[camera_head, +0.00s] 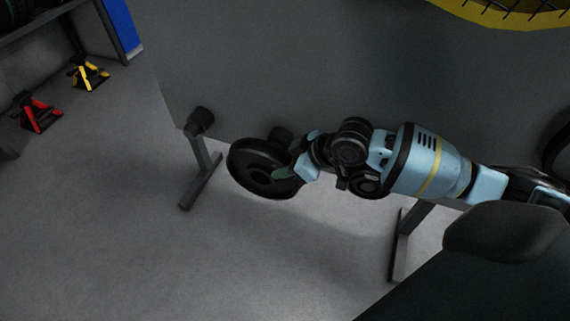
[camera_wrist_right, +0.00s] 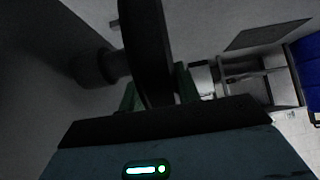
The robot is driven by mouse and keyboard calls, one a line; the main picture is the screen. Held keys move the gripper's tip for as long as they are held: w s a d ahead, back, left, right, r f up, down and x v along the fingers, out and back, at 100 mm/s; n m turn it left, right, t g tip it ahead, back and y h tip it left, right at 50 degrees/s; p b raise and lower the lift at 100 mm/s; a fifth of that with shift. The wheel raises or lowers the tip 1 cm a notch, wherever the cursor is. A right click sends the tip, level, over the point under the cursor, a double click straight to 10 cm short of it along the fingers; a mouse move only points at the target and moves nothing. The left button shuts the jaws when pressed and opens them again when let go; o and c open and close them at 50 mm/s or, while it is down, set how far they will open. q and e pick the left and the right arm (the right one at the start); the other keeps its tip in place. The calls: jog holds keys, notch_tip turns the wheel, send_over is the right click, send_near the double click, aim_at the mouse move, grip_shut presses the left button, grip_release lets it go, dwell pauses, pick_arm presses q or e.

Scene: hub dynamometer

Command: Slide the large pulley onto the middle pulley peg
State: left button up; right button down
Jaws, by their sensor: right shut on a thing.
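The large pulley (camera_head: 250,160) is a dark, thick disc with a recessed face, held tilted in front of the dark panel. My right gripper (camera_head: 284,174) is shut on its rim at the right side. In the right wrist view the pulley (camera_wrist_right: 147,40) stands edge-on between the green fingers of the gripper (camera_wrist_right: 158,92). A dark round peg (camera_head: 281,134) shows just behind the pulley's upper edge, likely the middle pulley peg. In the wrist view a dark cylinder (camera_wrist_right: 92,68) lies close beside the pulley's left face. I cannot tell whether they touch or line up. My left gripper is not in view.
Another dark peg (camera_head: 202,119) sticks out left of the pulley, above a grey stand leg (camera_head: 199,165). A second leg (camera_head: 401,245) stands at lower right. Red (camera_head: 37,112) and yellow (camera_head: 88,75) jack stands are at far left. Floor in front is clear.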

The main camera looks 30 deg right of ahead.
jog(key=shift+w+d+r, duration=0.2)
jog(key=shift+w, duration=0.1)
jog(key=shift+w+d+b, duration=0.4)
jog(key=shift+w+d, duration=0.25)
jog(key=shift+d, duration=0.2)
jog(key=shift+w+d, duration=0.25)
jog(key=shift+d, duration=0.05)
dwell(0.5)
jog(key=shift+w+d+b, duration=0.45)
jog(key=shift+d, duration=0.15)
jog(key=shift+w+d, duration=0.15)
jog(key=shift+d, duration=0.1)
dwell(0.4)
jog(key=shift+w+d+b, duration=0.3)
jog(key=shift+w+d, duration=0.15)
jog(key=shift+d, duration=0.05)
jog(key=shift+w+d+f, duration=0.1)
jog(key=shift+w+d, duration=0.1)
jog(key=shift+d, duration=0.15)
dwell(0.8)
